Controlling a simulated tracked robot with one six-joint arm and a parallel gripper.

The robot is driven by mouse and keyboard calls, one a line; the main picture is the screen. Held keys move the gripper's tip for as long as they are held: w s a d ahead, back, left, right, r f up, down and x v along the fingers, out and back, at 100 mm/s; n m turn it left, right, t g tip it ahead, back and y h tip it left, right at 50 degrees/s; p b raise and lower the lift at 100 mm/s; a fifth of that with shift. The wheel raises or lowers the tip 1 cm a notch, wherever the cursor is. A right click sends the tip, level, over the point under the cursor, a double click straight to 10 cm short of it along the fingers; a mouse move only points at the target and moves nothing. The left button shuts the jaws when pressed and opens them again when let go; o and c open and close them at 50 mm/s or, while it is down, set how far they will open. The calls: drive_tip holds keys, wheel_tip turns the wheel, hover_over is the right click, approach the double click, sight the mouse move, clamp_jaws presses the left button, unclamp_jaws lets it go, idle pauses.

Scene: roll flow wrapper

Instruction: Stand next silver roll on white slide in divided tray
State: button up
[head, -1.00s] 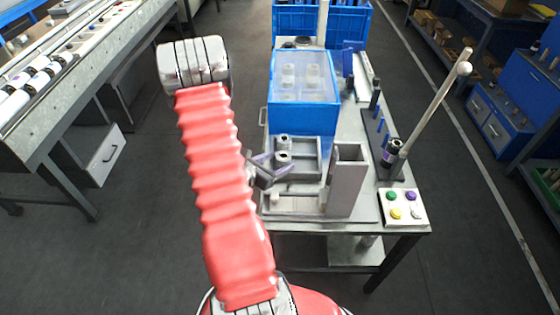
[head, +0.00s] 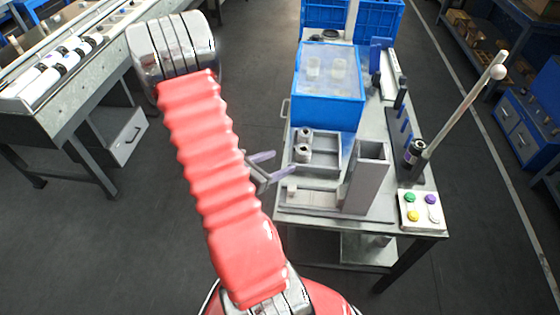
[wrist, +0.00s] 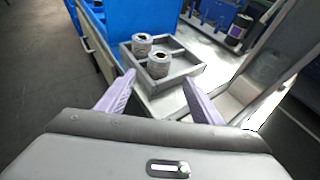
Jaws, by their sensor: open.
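The grey divided tray (head: 336,160) sits on the table in front of the blue box. Two silver rolls stand in its left part, a rear one (head: 307,134) and a front one (head: 304,153). The wrist view also shows the tray (wrist: 186,75) with the rear roll (wrist: 142,43) and front roll (wrist: 158,65). My gripper (head: 270,168) is open and empty, just left of the tray and apart from it. In the wrist view its fingers (wrist: 159,84) point toward the tray. A small white piece (head: 291,190) lies in the grey channel. I cannot make out a roll on it.
A tall grey chute (head: 366,178) stands right of the tray. A blue box with a clear lid (head: 328,85) is behind it. A button panel (head: 421,211) and a slanted pole (head: 462,108) are at the right. The floor left of the table is clear.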

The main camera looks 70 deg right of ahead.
idle(0.8)
drive_tip(key=w+a+r+m+y, duration=0.3)
drive_tip(key=w+a+r+m, duration=0.2)
drive_tip(key=a+r+m, duration=0.5)
drive_tip(key=w+a+r+m+t+y, duration=0.1)
drive_tip(key=a+r, duration=0.4)
drive_tip(key=a, duration=0.6)
drive_tip(key=w+a+r+m+t+y, duration=0.1)
drive_tip(key=w+a+r+t+y, duration=0.3)
drive_tip(key=a, duration=0.7)
drive_tip(key=w+a+r+m+t+y, duration=0.1)
drive_tip(key=w+a+r+t+y, duration=0.2)
drive_tip(key=a, duration=0.9)
wheel_tip(320, 180, up, 4)
drive_tip(key=t+y, duration=0.1)
drive_tip(key=t, duration=0.2)
drive_tip(key=shift+c, duration=0.4)
